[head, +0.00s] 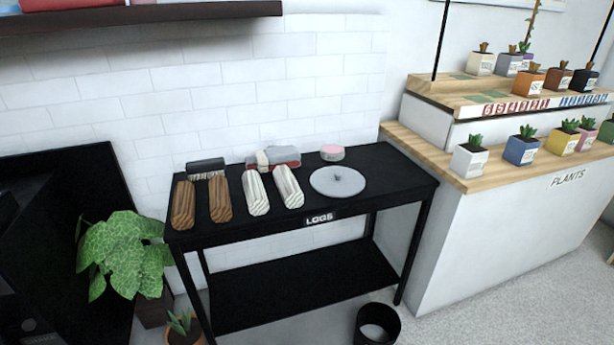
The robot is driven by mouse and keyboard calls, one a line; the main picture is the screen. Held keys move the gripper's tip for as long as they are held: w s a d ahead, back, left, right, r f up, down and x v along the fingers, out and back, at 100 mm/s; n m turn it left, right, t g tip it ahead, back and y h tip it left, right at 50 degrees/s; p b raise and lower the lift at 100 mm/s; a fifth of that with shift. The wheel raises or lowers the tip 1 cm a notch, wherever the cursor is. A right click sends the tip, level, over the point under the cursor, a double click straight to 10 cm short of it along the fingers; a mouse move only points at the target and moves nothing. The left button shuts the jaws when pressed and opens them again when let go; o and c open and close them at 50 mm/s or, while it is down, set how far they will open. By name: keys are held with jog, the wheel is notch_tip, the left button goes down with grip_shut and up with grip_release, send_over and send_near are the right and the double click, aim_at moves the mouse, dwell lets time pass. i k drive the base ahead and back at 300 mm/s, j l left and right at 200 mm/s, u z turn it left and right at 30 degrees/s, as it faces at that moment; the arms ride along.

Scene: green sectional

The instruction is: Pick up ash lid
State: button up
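A flat round grey lid (338,181) with a small knob at its middle lies on the right part of a black table (385,170). It looks like the ash lid. Its whole top is visible and nothing lies on it. My gripper is not in view.
Two brown logs (183,204) and two pale logs (256,193) lie left of the lid. A pink-topped round container (332,153), a red and grey item (278,156) and a dark brush (206,168) sit behind. A plant counter (480,220) stands right; a black bin (377,324) is on the floor.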

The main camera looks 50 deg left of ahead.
aim_at(339, 182)
jog(key=i+u, duration=0.15)
jog(key=u, duration=0.3)
jog(key=i+u, duration=0.15)
jog(key=u, duration=0.25)
jog(key=i+u, duration=0.15)
jog(key=u, duration=0.3)
jog(key=i+l+u, duration=0.1)
jog(key=u, duration=0.35)
